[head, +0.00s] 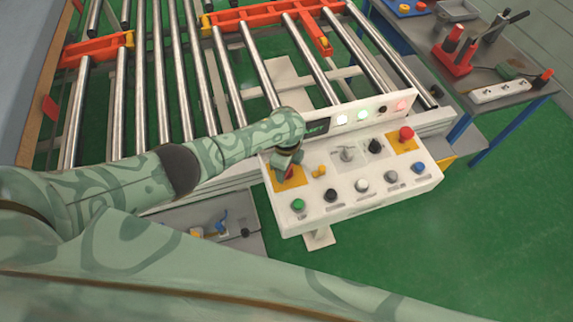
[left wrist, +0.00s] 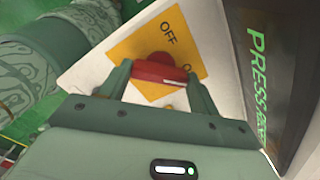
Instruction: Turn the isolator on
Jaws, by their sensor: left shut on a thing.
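The isolator is a red rotary knob (left wrist: 158,68) on a yellow plate (left wrist: 138,48) marked OFF, with a second, partly covered label at its lower right. My left gripper (left wrist: 158,78) is shut on the red knob, one finger on each side. In the head view the yellow plate (head: 290,181) is at the left end of the white control panel (head: 345,205). There my left gripper (head: 288,170) reaches down over it and mostly hides the knob. My right gripper is not in view.
The panel carries several push buttons, a red emergency button (head: 406,133) and lit lamps (head: 363,115) along its back. A dark display (left wrist: 260,70) stands close beside my left gripper. A roller conveyor (head: 215,80) lies behind. A tool table (head: 490,70) stands at right.

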